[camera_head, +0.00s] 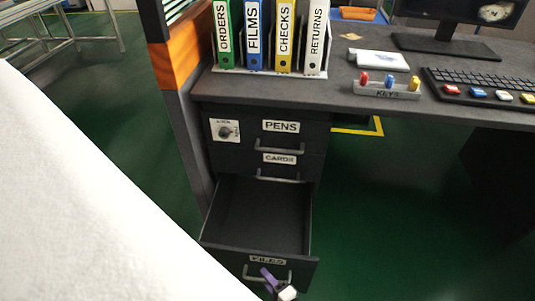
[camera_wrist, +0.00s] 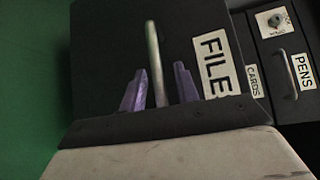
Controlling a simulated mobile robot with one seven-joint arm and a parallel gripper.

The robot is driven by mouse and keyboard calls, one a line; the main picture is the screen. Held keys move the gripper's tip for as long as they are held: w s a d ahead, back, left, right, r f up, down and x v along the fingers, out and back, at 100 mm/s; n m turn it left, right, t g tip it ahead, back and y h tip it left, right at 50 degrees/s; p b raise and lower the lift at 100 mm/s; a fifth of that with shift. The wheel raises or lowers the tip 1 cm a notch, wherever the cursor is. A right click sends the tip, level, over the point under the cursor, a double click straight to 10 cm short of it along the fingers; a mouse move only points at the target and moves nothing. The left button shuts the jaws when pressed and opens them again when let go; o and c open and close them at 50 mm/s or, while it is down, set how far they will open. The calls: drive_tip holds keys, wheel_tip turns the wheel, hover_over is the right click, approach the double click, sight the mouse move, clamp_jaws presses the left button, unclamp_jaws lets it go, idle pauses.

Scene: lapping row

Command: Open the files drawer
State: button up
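The files drawer (camera_head: 255,215) is the lowest in the dark desk pedestal. It is pulled far out, and its bare inside shows in the head view. Its front, with the label "FILES", also fills much of the wrist view (camera_wrist: 110,50). Its metal bar handle (camera_wrist: 153,60) stands between the two purple fingers of my gripper (camera_wrist: 160,85). The fingers are apart, with a gap visible beside the bar. In the head view my gripper (camera_head: 270,280) is at the drawer's front, low in the picture, and partly covers the handle.
The pens drawer (camera_head: 282,127) and cards drawer (camera_head: 280,159) above are shut. A dial marked for lock and open (camera_head: 226,131) sits beside the pens label. The desk top (camera_head: 340,88) holds binders, a key rack (camera_head: 387,92) and a keyboard. Green floor is clear right of the pedestal.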

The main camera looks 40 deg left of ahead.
drive_tip(key=shift+r, duration=0.55)
drive_tip(key=o, duration=1.1)
wheel_tip(320, 180, up, 10)
drive_tip(key=p, duration=0.3)
drive_tip(key=shift+w+f, duration=0.1)
drive_tip(key=shift+w, duration=0.05)
wheel_tip(320, 180, up, 8)
drive_tip(key=shift+d+r+p, duration=0.1)
drive_tip(key=shift+r+p, duration=0.05)
drive_tip(key=shift+p, duration=0.8)
drive_tip(key=c, duration=1.1)
drive_tip(key=shift+r, duration=0.45)
